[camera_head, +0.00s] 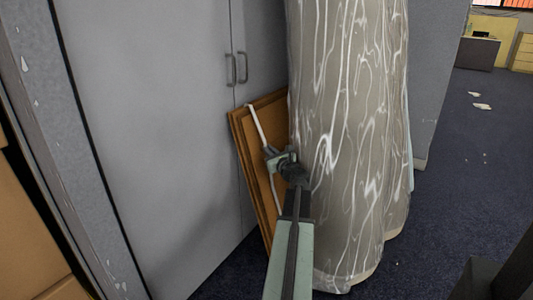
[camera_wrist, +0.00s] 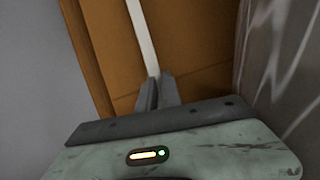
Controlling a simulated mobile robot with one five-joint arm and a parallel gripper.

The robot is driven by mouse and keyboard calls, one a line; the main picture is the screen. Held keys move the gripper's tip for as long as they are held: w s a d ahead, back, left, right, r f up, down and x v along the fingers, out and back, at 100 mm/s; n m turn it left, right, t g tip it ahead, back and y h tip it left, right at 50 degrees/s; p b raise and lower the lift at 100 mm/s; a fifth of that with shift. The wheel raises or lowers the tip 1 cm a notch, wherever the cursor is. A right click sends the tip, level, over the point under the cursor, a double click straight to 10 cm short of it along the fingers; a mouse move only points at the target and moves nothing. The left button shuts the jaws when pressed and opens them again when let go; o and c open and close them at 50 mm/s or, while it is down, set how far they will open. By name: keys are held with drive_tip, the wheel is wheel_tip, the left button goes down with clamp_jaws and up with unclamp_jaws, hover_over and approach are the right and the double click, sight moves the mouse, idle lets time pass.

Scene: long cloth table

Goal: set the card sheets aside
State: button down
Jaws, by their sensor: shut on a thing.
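Flat orange-brown card sheets (camera_head: 262,122) stand tilted on edge in a stack between the grey cabinet and the draped cloth. They also fill much of the wrist view (camera_wrist: 190,40). A thin white strip (camera_head: 257,128) runs down over the front sheet; in the wrist view the strip (camera_wrist: 143,35) leads down to my fingertips. My gripper (camera_head: 272,156) is shut on this strip, close in front of the sheets. Its fingers (camera_wrist: 158,86) are near together in the wrist view. The lower part of the sheets is partly hidden by my arm, and their right side by the cloth.
The grey cabinet (camera_head: 160,130) has two door handles just above the sheets. The marbled cloth (camera_head: 350,130) hangs from the table nearly to the floor, close on the right. Open dark blue carpet (camera_head: 460,160) lies beyond it, with small pale scraps (camera_head: 481,106).

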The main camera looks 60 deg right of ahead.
drive_tip(key=d, duration=0.2)
drive_tip(key=shift+d, duration=0.4)
drive_tip(key=c, duration=1.8)
unclamp_jaws()
drive_tip(key=shift+a, duration=0.1)
drive_tip(key=v, duration=0.8)
